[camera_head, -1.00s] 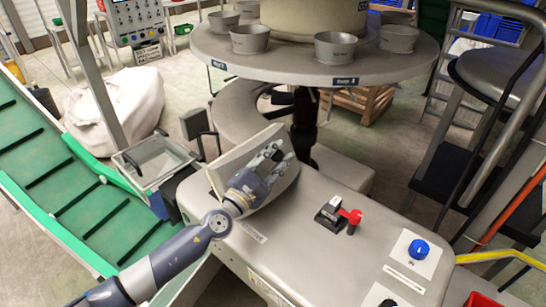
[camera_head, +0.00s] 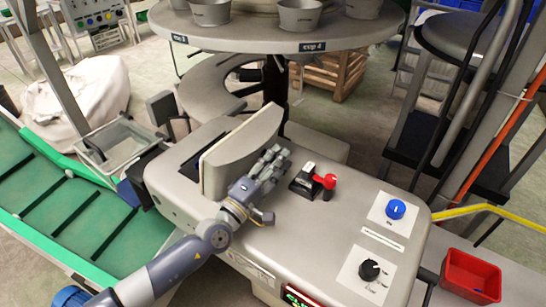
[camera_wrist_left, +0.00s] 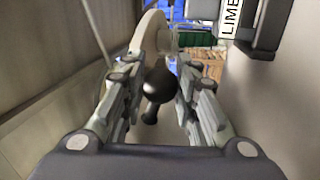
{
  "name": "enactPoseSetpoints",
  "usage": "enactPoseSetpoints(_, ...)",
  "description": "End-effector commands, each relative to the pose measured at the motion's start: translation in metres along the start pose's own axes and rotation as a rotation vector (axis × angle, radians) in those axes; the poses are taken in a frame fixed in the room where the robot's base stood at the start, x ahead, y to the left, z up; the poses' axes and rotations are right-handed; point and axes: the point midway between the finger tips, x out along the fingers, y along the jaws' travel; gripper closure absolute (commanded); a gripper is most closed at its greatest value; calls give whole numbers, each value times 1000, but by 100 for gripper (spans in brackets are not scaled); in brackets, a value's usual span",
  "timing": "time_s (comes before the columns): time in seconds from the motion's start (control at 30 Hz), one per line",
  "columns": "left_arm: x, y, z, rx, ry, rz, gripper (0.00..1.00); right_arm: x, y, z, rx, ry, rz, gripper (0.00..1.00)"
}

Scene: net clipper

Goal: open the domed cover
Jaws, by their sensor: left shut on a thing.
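The domed cover (camera_head: 245,145) is a pale grey curved shell standing on edge on the grey machine top (camera_head: 310,225). A dark slot shows behind it at its left. My left gripper (camera_head: 275,160) is at the cover's right-hand side, with its fingers close to the shell. In the left wrist view, a black rounded knob (camera_wrist_left: 158,88) sits between the fingers, and my left gripper (camera_wrist_left: 162,62) is shut on it. The cover's pale rim (camera_wrist_left: 150,28) shows beyond the fingers. The head view hides the knob behind the fingers. My right gripper is not in view.
A red-handled switch (camera_head: 325,182) stands close right of the gripper. A blue knob (camera_head: 395,209) and a black dial (camera_head: 370,269) lie further right. A round table with cups (camera_head: 298,16) overhangs behind. A green conveyor (camera_head: 60,215) runs at left. A red bin (camera_head: 470,276) is at lower right.

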Motion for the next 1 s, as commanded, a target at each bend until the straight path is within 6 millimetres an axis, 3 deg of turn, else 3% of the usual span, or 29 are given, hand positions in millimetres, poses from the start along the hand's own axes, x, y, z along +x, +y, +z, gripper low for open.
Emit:
enactPoseSetpoints(0.53,0,-2,2,28,-3,3,100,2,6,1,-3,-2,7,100)
enactPoseSetpoints(0.57,0,-2,2,28,-3,2,70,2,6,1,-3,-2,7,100)
enactPoseSetpoints(0.63,0,-2,2,28,-3,2,54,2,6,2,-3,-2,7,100)
enactPoseSetpoints(1.0,-2,-4,2,27,-4,-1,51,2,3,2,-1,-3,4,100)
